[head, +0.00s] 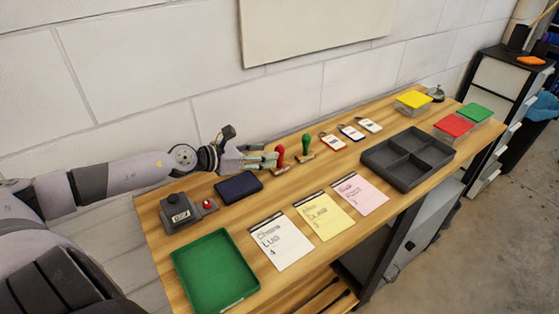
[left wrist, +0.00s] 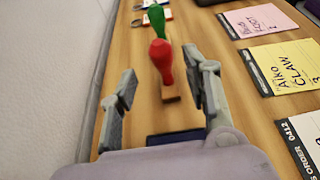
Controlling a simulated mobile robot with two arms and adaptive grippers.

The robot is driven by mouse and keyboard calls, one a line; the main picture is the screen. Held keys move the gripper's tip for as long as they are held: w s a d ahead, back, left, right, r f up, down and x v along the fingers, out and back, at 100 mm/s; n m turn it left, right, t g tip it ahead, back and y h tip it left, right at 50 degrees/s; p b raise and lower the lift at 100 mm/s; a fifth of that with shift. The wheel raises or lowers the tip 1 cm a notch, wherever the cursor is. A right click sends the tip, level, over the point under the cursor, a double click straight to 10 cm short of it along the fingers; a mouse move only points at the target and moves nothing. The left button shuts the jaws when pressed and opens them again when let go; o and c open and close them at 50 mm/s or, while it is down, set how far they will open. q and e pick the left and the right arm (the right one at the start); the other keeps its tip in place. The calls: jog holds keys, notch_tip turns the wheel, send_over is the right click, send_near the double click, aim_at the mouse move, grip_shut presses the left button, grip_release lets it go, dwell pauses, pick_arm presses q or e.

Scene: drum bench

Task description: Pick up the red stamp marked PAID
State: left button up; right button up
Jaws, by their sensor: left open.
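The red stamp (head: 280,156) stands upright on the wooden bench, near the wall. In the left wrist view its red handle (left wrist: 161,60) and wooden base show ahead, between the fingers. No PAID marking is readable. My left gripper (head: 268,160) is open, just left of the red stamp in the head view. In the left wrist view the open fingers (left wrist: 164,90) lie to either side of the line to the stamp; I cannot tell whether they touch it. The green stamp (head: 306,144) stands just beyond the red one and also shows in the left wrist view (left wrist: 156,18). My right gripper is not in view.
A dark blue pad (head: 238,187) lies below the left gripper. A grey device (head: 180,212) and a green tray (head: 214,270) are at the left. Order sheets (head: 281,240), several tags and a dark divided tray (head: 407,158) lie to the right. The wall runs close behind.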

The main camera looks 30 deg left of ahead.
aim_at(280, 160)
pick_arm(q)
jog(key=shift+w+d+f, duration=0.1)
jog(key=shift+w+d, duration=0.1)
jog(key=shift+w, duration=0.2)
jog(key=shift+w+d+p, duration=0.1)
jog(key=shift+w+p, duration=0.15)
jog(key=shift+p, duration=0.2)
jog(key=p+x, duration=0.2)
jog(key=x, duration=0.2)
jog(key=shift+w+d+f, duration=0.15)
jog(key=shift+w+d, duration=0.05)
jog(key=shift+w, duration=0.05)
jog(key=shift+c, duration=0.4)
jog(key=shift+c, duration=1.3)
grip_shut()
